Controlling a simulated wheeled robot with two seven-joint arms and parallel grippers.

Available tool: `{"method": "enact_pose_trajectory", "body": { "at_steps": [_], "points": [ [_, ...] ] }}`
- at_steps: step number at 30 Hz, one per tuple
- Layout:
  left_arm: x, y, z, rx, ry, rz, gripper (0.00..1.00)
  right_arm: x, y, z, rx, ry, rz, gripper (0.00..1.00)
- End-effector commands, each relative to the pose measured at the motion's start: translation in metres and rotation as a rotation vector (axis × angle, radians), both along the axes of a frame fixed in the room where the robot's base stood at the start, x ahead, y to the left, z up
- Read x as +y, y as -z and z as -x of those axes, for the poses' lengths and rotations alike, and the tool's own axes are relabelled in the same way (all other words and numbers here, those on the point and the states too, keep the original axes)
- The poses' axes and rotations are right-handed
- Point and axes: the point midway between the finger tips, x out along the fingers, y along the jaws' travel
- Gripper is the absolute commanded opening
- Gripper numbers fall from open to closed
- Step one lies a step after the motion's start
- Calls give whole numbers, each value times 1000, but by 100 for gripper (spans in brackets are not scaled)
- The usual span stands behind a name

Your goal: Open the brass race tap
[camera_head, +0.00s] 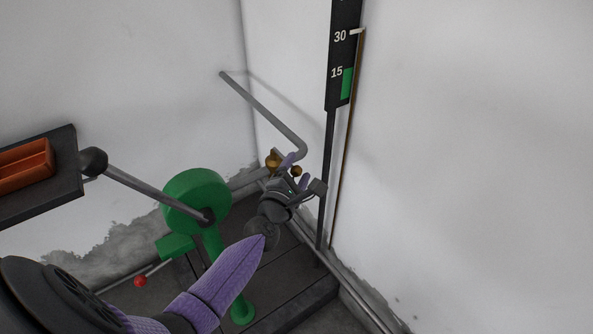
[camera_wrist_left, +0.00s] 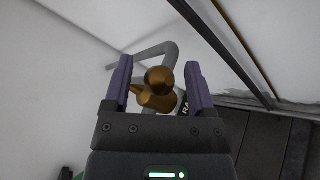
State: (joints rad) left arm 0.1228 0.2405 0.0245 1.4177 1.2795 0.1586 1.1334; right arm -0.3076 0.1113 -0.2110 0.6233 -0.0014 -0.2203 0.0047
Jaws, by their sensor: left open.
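The brass race tap (camera_head: 271,161) sits at the lower end of a grey bent pipe in the room's corner. In the left wrist view its round brass knob (camera_wrist_left: 158,80) shows in front of the brass body (camera_wrist_left: 150,101). My left gripper (camera_head: 297,170) is open, with its two purple fingers on either side of the knob. The fingers (camera_wrist_left: 158,72) stand apart from the knob in the wrist view, with gaps on both sides. The gripper hides part of the tap in the head view. My right gripper is not in view.
A black gauge (camera_head: 341,60) marked 15 and 30 stands right of the tap. A green wheel-like machine (camera_head: 190,190) with a black-knobbed lever (camera_head: 93,161) stands left. An orange tray (camera_head: 27,165) rests on a dark shelf. A grey pipe (camera_head: 265,110) runs along the wall.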

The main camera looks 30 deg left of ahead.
Motion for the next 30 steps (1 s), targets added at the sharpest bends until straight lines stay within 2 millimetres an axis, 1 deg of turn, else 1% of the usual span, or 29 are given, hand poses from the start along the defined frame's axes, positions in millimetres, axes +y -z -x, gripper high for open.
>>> {"method": "enact_pose_trajectory", "body": {
  "at_steps": [1,2,3,5,6,8,9,12,30],
  "points": [
    [0,0,0,0,0,0,72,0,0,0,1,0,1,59],
    [0,0,0,0,0,0,69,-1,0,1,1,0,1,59],
    [0,0,0,0,0,-1,61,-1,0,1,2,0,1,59],
    [0,0,0,0,0,-1,48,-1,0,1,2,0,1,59],
    [0,0,0,0,0,-1,40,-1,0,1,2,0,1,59],
    [0,0,0,0,0,-1,27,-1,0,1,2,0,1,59],
    [0,0,0,0,0,-1,19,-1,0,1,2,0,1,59],
    [0,0,0,0,0,-1,0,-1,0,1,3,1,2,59],
    [0,0,1,1,1,-1,0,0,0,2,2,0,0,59]
  ]
}}
